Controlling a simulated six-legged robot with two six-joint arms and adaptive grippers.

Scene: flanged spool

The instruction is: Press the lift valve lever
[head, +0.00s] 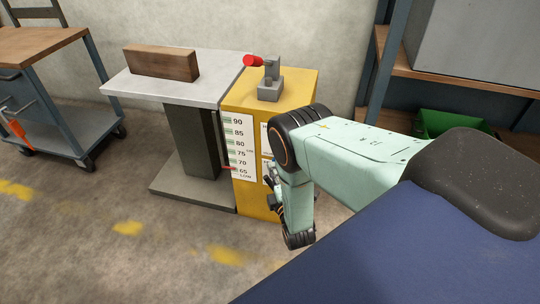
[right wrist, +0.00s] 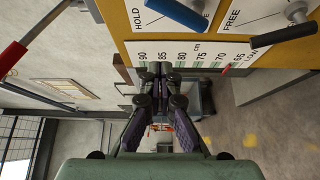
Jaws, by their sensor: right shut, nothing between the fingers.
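A yellow cabinet (head: 247,93) carries a grey block with a short lever (head: 271,68) and a red knob (head: 252,61) on top. In the right wrist view its front (right wrist: 128,22) has a HOLD plate with a blue-handled lever (right wrist: 184,13) and a FREE plate with a dark-handled lever (right wrist: 283,37). I cannot tell which is the lift valve lever. My right gripper (head: 270,187) is in front of the cabinet, partly hidden by my arm. In the wrist view the gripper (right wrist: 160,75) is shut and empty, apart from both plate levers. My left gripper is not in view.
A grey-topped lift table (head: 216,88) bears a wooden block (head: 161,63) beside the cabinet. The scale (head: 239,146) has a red pointer near 65, LOW. A wooden-topped cart (head: 40,40) stands left; shelving with a green bin (head: 432,124) stands right. The front floor is clear.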

